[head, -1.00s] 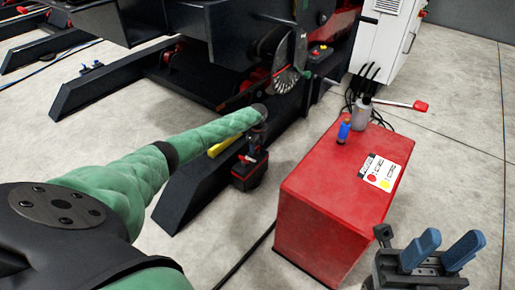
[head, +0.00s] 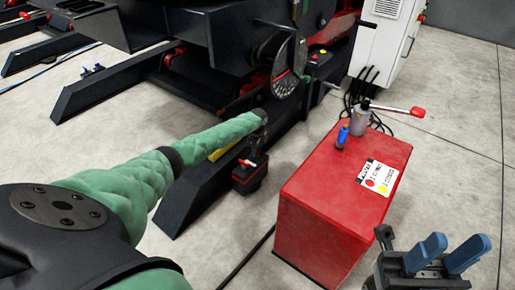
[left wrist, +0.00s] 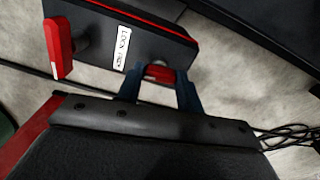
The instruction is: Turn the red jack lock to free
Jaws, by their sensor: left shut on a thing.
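In the left wrist view, my left gripper (left wrist: 158,88) has its two dark blue fingers on either side of a red lever, the red jack lock (left wrist: 159,73). It is shut on it. The lock sits at the edge of a dark housing (left wrist: 170,45) with a white label (left wrist: 122,47) that seems to read LOCK and FREE. A second red handle (left wrist: 58,48) stands on the same housing to the left. In the head view my left arm hides most of the left gripper. My right gripper (head: 436,258) is open and empty at the lower right.
A red box (head: 325,205) with bottles on top stands on the floor between the arms. A red-and-black unit (head: 250,178) sits below the left arm's end. The dark positioner frame (head: 185,200) and a white cabinet (head: 385,55) are behind. Floor at right is clear.

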